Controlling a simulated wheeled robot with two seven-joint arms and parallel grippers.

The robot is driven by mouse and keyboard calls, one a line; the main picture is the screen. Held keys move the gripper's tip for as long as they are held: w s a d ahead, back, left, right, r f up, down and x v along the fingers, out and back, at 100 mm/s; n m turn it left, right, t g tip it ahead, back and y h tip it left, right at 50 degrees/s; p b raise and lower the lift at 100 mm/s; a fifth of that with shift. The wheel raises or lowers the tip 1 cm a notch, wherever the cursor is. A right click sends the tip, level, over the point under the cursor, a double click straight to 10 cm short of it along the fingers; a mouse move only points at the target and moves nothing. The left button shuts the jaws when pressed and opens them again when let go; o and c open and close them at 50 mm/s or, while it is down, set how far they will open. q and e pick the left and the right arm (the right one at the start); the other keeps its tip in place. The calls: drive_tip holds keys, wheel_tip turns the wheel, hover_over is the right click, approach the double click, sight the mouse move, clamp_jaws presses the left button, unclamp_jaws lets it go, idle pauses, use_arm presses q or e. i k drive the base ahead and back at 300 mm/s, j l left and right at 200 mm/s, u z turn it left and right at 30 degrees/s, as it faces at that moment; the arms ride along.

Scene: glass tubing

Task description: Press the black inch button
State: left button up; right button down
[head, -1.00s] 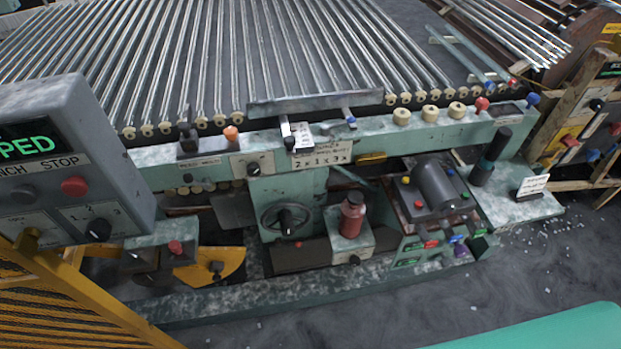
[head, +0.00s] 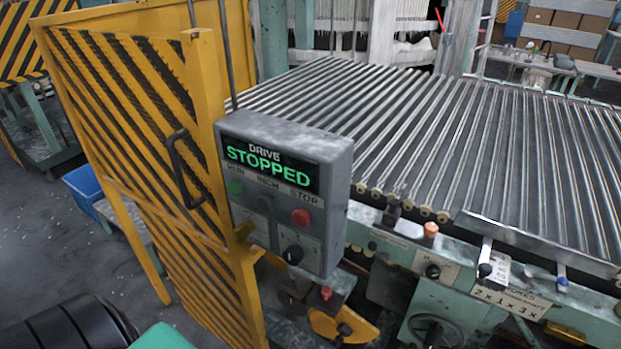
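The grey drive control box (head: 285,190) hangs in the middle of the head view, its display (head: 268,165) reading "DRIVE STOPPED" in green. Under it is a row labelled RUN, INCH and STOP. The black inch button (head: 264,203) is in the middle of the row, between the green run button (head: 235,188) and the red stop button (head: 300,217). A rotary selector knob (head: 292,254) sits lower on the box. Neither gripper is in view.
A yellow and black striped guard gate (head: 150,150) with a dark handle (head: 183,170) stands directly left of the box. The bed of glass tubes (head: 480,150) lies to the right. A blue bin (head: 85,190) and open grey floor (head: 60,250) are at the left.

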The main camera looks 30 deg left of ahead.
sight(266, 203)
drive_tip(key=u, duration=1.35)
